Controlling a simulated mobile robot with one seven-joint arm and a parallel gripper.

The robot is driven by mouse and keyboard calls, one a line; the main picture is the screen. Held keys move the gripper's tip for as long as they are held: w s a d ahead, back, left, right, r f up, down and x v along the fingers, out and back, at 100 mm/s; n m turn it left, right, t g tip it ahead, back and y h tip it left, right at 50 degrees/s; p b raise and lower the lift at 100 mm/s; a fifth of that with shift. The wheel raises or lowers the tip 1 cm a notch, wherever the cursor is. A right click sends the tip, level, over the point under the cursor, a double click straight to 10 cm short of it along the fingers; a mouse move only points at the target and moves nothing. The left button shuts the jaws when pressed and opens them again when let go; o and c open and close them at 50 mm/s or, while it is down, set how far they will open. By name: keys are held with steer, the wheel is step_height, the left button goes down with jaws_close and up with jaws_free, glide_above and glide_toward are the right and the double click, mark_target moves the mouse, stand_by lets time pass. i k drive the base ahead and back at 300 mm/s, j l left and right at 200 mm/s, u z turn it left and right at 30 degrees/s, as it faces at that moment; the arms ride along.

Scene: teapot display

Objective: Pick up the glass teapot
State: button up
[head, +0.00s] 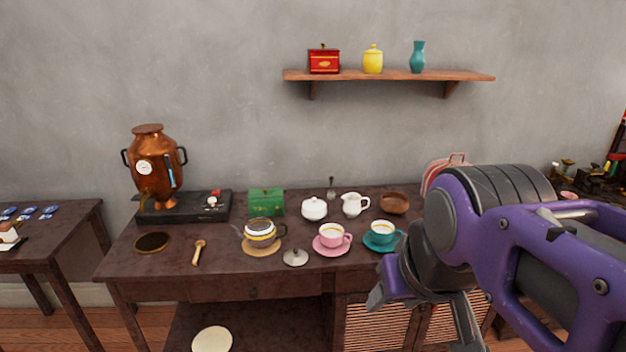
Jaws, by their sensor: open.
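The glass teapot (260,233) stands upright on a round tan mat (261,252) near the front middle of the dark table. Its spout points left and its dark handle points right; its top looks open. A pale lid (295,257) with a knob lies on the table just right of the mat. My gripper (423,312) is at the lower right, in front of the table, well right of the teapot and apart from it. Its jaws are open, with nothing seen between them. My purple arm hides the right end of the table.
Behind are a green box (266,202), white sugar bowl (314,209) and white jug (355,205). Left are a wooden scoop (198,252) and copper urn (154,165). A shelf (390,76) hangs above.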

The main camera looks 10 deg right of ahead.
mark_target(260, 232)
steer(key=i+j+z, duration=0.15)
steer(key=j, duration=0.2)
steer(key=i+j+z, duration=0.1)
steer(key=i+j, duration=0.15)
steer(key=j, duration=0.15)
steer(key=i+j+z, duration=0.15)
steer(key=j, duration=0.25)
